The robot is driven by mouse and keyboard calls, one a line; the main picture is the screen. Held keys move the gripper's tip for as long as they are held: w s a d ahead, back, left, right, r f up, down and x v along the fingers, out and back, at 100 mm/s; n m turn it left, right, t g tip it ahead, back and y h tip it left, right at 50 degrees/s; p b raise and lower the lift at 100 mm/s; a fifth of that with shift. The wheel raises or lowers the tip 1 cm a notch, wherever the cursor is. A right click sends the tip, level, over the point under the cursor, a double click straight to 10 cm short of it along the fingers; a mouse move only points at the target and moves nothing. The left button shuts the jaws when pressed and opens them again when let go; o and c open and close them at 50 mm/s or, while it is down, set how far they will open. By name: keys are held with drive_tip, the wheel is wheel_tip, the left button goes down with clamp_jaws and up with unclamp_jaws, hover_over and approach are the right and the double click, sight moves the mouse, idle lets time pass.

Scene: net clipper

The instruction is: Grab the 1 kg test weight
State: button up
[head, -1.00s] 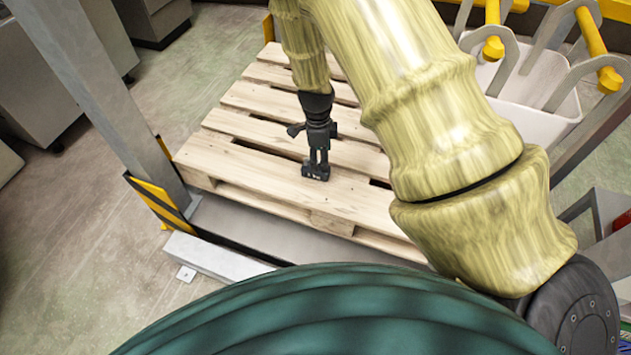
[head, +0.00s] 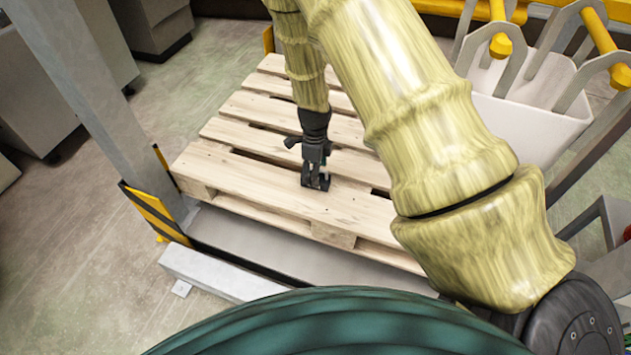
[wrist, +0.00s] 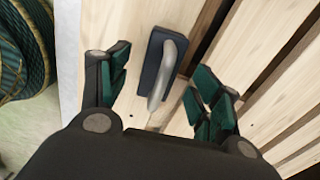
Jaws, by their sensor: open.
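The test weight is a dark blue-grey block (wrist: 152,66) with a light grey curved handle on top. It lies on the wooden pallet (head: 262,182), close to the pallet's edge, in the wrist view. My gripper (wrist: 160,85) is open, with one finger on either side of the weight's handle and a gap on both sides. In the head view my gripper (head: 316,180) is low over the pallet's front boards, and the weight is mostly hidden there by the fingers. I cannot tell whether the fingertips touch the boards.
A grey post (head: 95,95) with a yellow and black guard stands left of the pallet. A white bin (head: 530,125) with grey hooks and yellow bars is at the right. Gaps run between the pallet boards. The pallet around the weight is clear.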

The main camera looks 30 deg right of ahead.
wheel_tip(320, 180, down, 4)
drive_tip(key=shift+d+f+b, duration=0.15)
drive_tip(key=shift+f+b, duration=0.1)
drive_tip(key=shift+b, duration=0.25)
drive_tip(key=shift+s, duration=0.1)
clamp_jaws()
